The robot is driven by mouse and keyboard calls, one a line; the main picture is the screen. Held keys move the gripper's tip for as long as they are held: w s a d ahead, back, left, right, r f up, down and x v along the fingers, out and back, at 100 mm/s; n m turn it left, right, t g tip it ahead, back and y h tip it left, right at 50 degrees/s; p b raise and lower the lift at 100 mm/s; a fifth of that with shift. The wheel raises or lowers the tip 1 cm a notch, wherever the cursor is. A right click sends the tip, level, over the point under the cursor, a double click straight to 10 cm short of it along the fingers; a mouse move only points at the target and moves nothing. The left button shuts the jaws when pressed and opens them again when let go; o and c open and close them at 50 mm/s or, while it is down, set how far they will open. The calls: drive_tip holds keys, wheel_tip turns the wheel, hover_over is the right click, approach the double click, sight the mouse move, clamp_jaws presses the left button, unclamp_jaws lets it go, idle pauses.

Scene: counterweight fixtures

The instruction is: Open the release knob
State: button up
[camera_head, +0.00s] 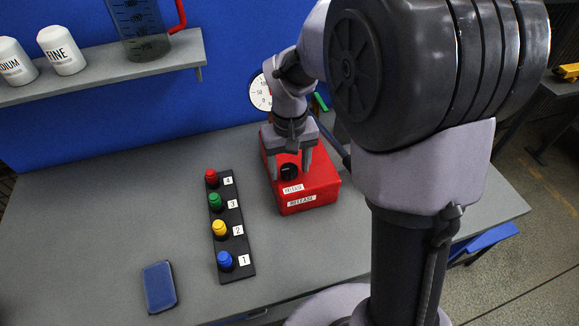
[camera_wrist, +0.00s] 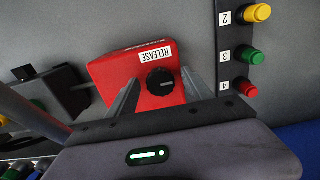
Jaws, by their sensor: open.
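The release knob is a round black dial (camera_head: 289,171) on top of a red box (camera_head: 318,188) labelled RELEASE, on the grey bench. In the wrist view the knob (camera_wrist: 160,82) shows a white pointer mark, and the red box (camera_wrist: 110,72) lies around it. My gripper (camera_head: 290,176) points down over the box with its fingers on either side of the knob. In the wrist view my gripper (camera_wrist: 158,92) has its fingers apart, with visible gaps between them and the knob. Whether the fingertips are level with the knob is hard to tell.
A black strip (camera_head: 231,238) with red, green, yellow and blue knobs numbered 4 to 1 stands left of the box. A blue pad (camera_head: 159,287) lies front left. A dial gauge (camera_head: 260,94) is behind the box. A shelf (camera_head: 110,72) holds canisters and a jug.

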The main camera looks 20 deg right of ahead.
drive_tip(key=shift+c, duration=0.5)
clamp_jaws()
drive_tip(key=shift+r, duration=0.1)
drive_tip(key=n+p, duration=0.3)
drive_tip(key=shift+d+r, duration=0.1)
drive_tip(key=n+p, duration=0.4)
drive_tip(key=n, duration=0.2)
drive_tip(key=shift+w, duration=0.1)
drive_tip(key=n+p, duration=0.3)
drive_tip(key=n, duration=0.2)
drive_tip(key=shift+d, duration=0.1)
drive_tip(key=shift+w+n+p, duration=0.1)
drive_tip(key=shift+n+p, duration=0.95)
drive_tip(key=shift+n, duration=0.85)
drive_tip(key=shift+f, duration=0.2)
